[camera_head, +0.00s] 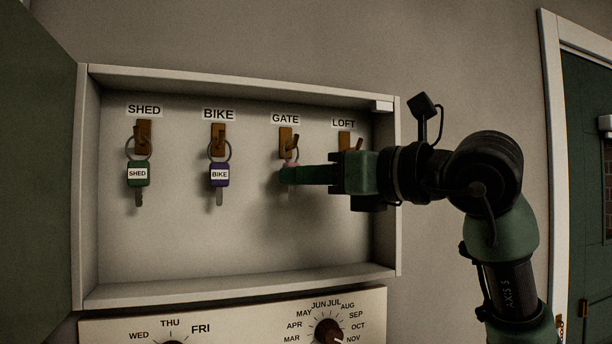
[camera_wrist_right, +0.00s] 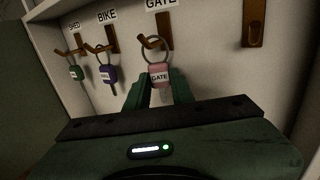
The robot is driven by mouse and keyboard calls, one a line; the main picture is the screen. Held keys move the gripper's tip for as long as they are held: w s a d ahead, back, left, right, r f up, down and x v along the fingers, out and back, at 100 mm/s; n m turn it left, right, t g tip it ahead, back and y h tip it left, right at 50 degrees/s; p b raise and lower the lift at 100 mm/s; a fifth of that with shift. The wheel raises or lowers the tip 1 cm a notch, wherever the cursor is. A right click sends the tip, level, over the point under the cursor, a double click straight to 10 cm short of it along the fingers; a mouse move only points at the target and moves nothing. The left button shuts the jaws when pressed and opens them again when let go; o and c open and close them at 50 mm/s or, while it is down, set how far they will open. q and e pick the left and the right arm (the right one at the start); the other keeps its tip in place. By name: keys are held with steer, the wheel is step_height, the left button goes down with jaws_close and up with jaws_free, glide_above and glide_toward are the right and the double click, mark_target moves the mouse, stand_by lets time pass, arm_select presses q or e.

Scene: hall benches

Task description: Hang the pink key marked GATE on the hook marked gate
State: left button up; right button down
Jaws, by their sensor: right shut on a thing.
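The pink key marked GATE (camera_wrist_right: 160,75) is upright between the fingers of my right gripper (camera_head: 288,174), which is shut on it. In the head view my fingers hide most of the key. Its metal ring (camera_wrist_right: 152,42) is at the peg of the wooden hook marked gate (camera_head: 286,140), which also shows in the right wrist view (camera_wrist_right: 163,30). The ring overlaps the peg in both views; I cannot tell for sure whether it is around it. The GATE label (camera_head: 285,119) is above the hook. My left gripper is not in view.
The green SHED key (camera_head: 138,174) and the purple BIKE key (camera_head: 219,175) hang on their hooks to the left. The LOFT hook (camera_head: 346,141) is empty, just above my gripper. The cabinet's right wall (camera_head: 397,235) is beneath my arm. A panel with dials (camera_head: 250,311) is below.

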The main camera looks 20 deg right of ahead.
stand_by(0.3)
steer(key=c, duration=1.1)
jaws_free()
